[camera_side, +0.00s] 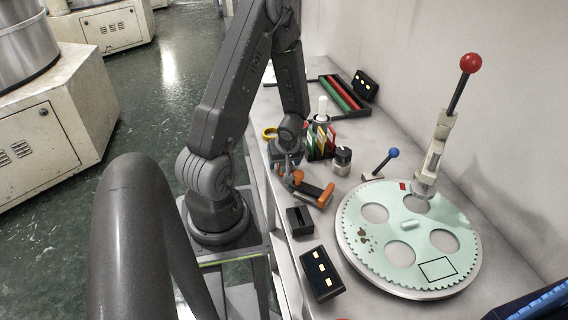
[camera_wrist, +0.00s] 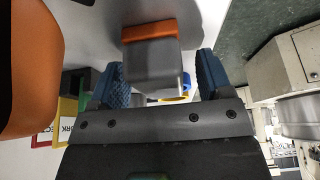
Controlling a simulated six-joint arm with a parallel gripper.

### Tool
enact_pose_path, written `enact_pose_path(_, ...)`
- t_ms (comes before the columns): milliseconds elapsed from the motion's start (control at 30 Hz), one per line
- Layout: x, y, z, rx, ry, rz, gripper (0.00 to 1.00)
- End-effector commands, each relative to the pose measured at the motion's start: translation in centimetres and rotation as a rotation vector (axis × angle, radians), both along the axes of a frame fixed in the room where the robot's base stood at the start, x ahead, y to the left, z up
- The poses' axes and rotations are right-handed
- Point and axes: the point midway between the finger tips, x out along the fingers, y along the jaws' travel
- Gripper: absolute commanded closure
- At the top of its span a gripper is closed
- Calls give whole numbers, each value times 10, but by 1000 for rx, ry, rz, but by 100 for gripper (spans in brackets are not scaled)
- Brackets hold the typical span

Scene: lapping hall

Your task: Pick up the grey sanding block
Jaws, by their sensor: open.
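The grey sanding block (camera_wrist: 155,74) has an orange strip along one edge. In the wrist view it shows between the two blue-padded fingers of my gripper (camera_wrist: 163,80). The jaws are open; whether either pad touches the block I cannot tell. In the side view my gripper (camera_side: 288,163) points down at the bench beside the base of my arm, near an orange and dark tool (camera_side: 318,191). There my gripper largely hides the block, and I cannot pick it out surely.
A round pale-green carrier plate (camera_side: 386,262) with holes fills the right of the bench. Upright coloured cards (camera_side: 320,140), a yellow ring (camera_side: 269,133), a small dark box (camera_side: 299,221) and a black panel (camera_side: 322,273) stand nearby. A large orange and black object (camera_wrist: 25,65) crowds the wrist view's left.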

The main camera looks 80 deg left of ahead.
Motion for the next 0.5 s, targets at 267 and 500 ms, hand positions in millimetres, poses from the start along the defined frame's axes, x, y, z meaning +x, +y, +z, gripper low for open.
enact_pose_path(267, 0, 0, 0, 0, 0, 0, 35)
enact_pose_path(500, 0, 0, 0, 0, 0, 0, 58)
